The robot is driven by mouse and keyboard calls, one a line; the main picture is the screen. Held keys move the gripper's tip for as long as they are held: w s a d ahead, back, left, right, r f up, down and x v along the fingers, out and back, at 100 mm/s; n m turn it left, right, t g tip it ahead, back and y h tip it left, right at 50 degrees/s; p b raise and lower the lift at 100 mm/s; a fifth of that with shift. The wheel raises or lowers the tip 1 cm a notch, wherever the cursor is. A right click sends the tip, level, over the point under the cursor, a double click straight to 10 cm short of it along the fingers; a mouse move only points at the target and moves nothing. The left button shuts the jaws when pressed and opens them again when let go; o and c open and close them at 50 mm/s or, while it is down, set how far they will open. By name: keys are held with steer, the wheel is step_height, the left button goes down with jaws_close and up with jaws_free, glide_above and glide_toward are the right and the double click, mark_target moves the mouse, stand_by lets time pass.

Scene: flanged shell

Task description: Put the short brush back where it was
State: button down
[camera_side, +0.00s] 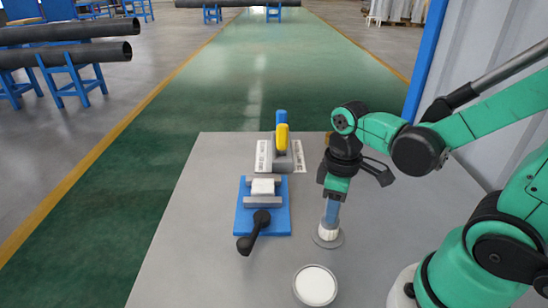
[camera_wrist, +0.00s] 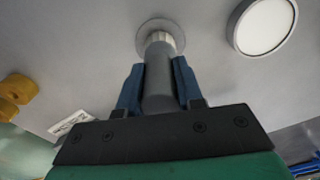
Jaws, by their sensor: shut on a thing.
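My gripper (camera_side: 331,212) points down over the table, its blue fingers shut on a grey cylindrical handle, which I take to be the short brush (camera_wrist: 158,78). The brush's pale, ribbed end (camera_side: 327,233) is lowest, at a round grey flange (camera_side: 318,241) on the table. In the wrist view the flange (camera_wrist: 175,27) rings this end; I cannot tell how far the end sits inside it. The brush looks close to upright. A grey block (camera_side: 283,160) on a white marked plate (camera_side: 262,157) holds upright yellow (camera_side: 282,138) and blue (camera_side: 281,117) handles.
A blue clamp fixture (camera_side: 279,217) with a white block (camera_side: 263,187) and black lever (camera_side: 251,233) stands left of my gripper. A round white dish (camera_side: 315,285) lies in front of the flange. The grey table (camera_side: 185,255) is clear at left.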

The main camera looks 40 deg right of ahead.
steer(key=c, duration=0.6)
jaws_free()
steer(key=shift+o, duration=0.2)
step_height(320, 180, up, 12)
steer(key=shift+f, duration=0.1)
steer(key=w+a+f+m+t, duration=0.2)
steer(key=w+f+m+t, duration=0.1)
steer(key=t, duration=0.4)
steer(key=shift+w+f+m, duration=0.35)
steer(key=shift+w+m, duration=0.45)
steer(key=shift+a, duration=0.1)
